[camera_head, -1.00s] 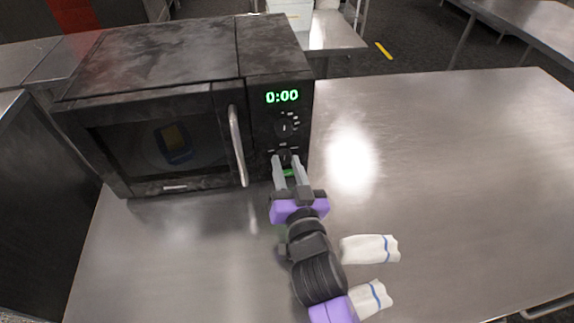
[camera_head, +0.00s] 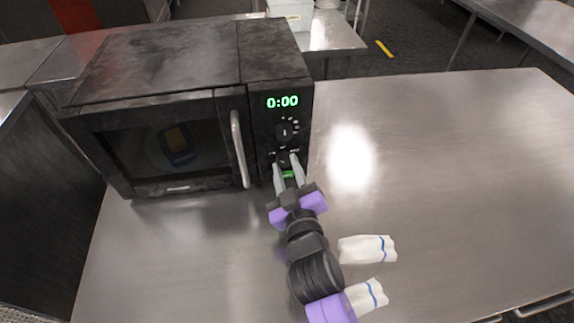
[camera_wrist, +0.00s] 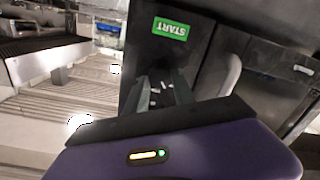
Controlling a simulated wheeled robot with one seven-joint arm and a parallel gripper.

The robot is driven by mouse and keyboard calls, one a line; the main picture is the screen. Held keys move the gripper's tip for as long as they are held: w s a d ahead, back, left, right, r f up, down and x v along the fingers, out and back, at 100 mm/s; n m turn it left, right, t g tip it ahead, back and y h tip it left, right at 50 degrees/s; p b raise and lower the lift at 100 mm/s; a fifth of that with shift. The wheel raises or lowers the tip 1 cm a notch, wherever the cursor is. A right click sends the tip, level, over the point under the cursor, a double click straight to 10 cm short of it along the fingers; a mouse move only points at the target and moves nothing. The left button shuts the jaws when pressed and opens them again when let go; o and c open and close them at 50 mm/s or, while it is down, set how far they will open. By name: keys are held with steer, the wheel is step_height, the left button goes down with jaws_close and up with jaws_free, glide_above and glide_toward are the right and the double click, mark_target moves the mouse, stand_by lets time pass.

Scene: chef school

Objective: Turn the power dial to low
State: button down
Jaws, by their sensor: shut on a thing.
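A black microwave (camera_head: 165,65) stands on the steel table, its door closed and its green display (camera_head: 282,102) reading 0:00. An upper dial (camera_head: 284,132) sits below the display, with a lower dial (camera_head: 286,158) beneath it. The dial markings are too small to read. My gripper (camera_head: 288,161) is shut on the lower dial, one finger on each side, and the fingers partly hide it. A green START button (camera_wrist: 171,28) shows clearly in the wrist view, near my fingers (camera_wrist: 162,95). In the head view the fingers partly cover this button.
The microwave's vertical door handle (camera_head: 239,150) is just left of my gripper. Two white cloth-like items (camera_head: 366,249) lie beside my arm on the right. The steel table (camera_head: 460,170) is clear farther right. A blue item shows behind the door glass.

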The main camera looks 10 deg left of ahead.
steer(key=n, duration=0.3)
steer(key=shift+p, duration=0.35)
steer(key=shift+n, duration=0.5)
steer(key=c, duration=1.1)
jaws_free()
steer(key=shift+o, duration=0.2)
steer(key=shift+s, duration=0.15)
steer(key=b+v, duration=0.1)
steer(key=v, duration=0.6)
steer(key=shift+s, duration=0.25)
steer(key=shift+d+r, duration=0.1)
